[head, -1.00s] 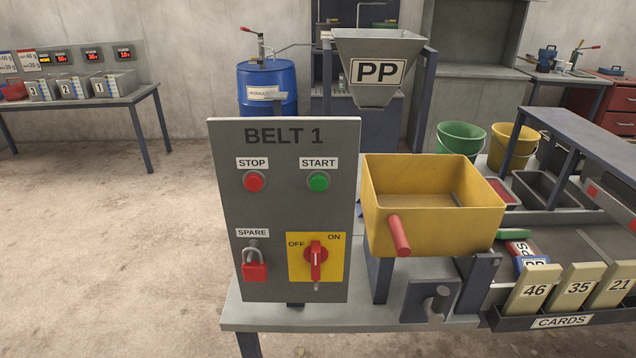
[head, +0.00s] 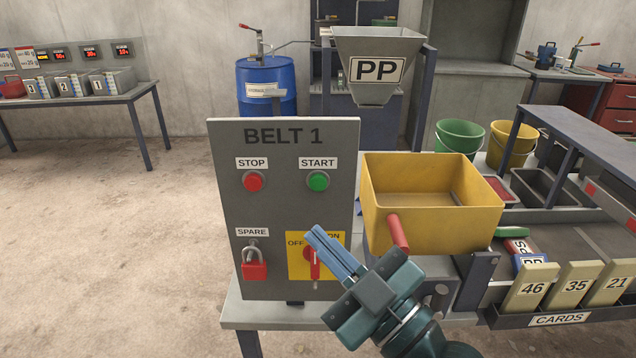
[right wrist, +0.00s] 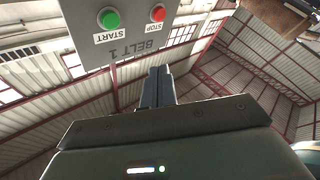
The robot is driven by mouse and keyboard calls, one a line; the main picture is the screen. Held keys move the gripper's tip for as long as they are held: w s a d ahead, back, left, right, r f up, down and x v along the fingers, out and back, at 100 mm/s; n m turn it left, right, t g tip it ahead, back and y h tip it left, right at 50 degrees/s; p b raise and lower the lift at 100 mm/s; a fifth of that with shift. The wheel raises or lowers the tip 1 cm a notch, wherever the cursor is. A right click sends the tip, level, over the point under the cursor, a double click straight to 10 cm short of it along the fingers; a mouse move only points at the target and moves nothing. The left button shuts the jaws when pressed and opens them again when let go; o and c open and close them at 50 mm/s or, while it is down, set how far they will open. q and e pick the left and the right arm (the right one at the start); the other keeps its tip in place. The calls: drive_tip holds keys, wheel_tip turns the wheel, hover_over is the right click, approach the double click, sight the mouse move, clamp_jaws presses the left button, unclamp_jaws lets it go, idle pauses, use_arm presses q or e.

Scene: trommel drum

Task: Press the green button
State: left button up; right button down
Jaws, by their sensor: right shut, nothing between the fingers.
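The green button (head: 318,181) sits under the START label on the upright grey BELT 1 panel (head: 225,215). It also shows at the upper left of the right wrist view (right wrist: 109,18). The red STOP button (head: 253,181) is to its left. My right gripper (head: 316,234) is shut and empty. Its blue fingers point up and left, in front of the yellow switch plate and below the green button, apart from the button in the picture. The fingers partly cover the red rotary switch (head: 311,262) and its ON label. My left gripper is not in view.
A yellow bin (head: 430,220) with a red handle (head: 398,232) stands right of the panel, close to my right arm. A red padlock (head: 254,265) hangs at the panel's lower left. Numbered cards (head: 530,288) stand at the lower right. Floor left of the panel is clear.

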sight(318, 183)
use_arm(q)
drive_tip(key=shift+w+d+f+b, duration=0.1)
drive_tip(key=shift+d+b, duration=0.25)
drive_tip(key=shift+b, duration=0.6)
use_arm(e)
drive_tip(key=w, duration=0.9)
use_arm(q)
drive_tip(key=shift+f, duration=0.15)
use_arm(e)
drive_tip(key=shift+s, duration=0.1)
idle(1.1)
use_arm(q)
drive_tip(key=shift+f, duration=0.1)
use_arm(e)
drive_tip(key=shift+w, duration=0.45)
